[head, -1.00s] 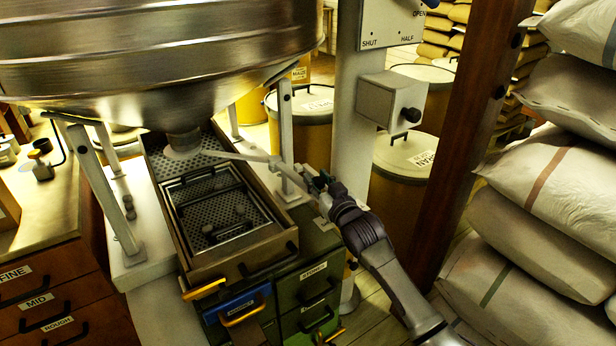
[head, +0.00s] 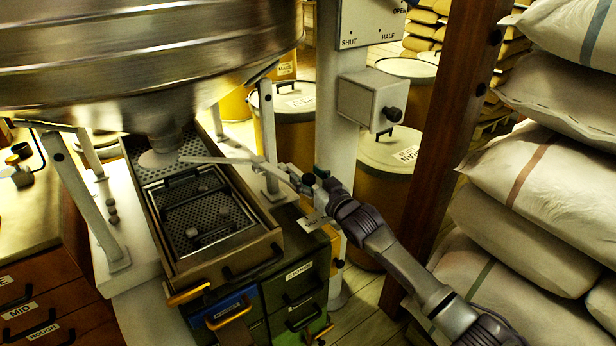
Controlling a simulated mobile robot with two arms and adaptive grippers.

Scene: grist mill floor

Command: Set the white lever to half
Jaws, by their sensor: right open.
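The white lever (head: 225,160) is a thin, pale bar. It runs from under the hopper's spout (head: 160,155) to the right, above the sieve tray's edge. My right gripper (head: 299,181) is open at the lever's right end. I cannot tell whether its fingers are around the lever or only beside it. A white plate (head: 368,20) on the post carries the words SHUT, HALF and OPEN, with small dots. The plate's top is cut off by the frame. My left gripper is out of view.
The steel hopper (head: 130,60) hangs over the sieve tray (head: 205,215). A pale leg (head: 268,140) stands close to the lever. A grey box with a black knob (head: 370,100) is on the post. Drums and a wooden beam (head: 450,130) stand behind, with stacked sacks (head: 540,190) at right.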

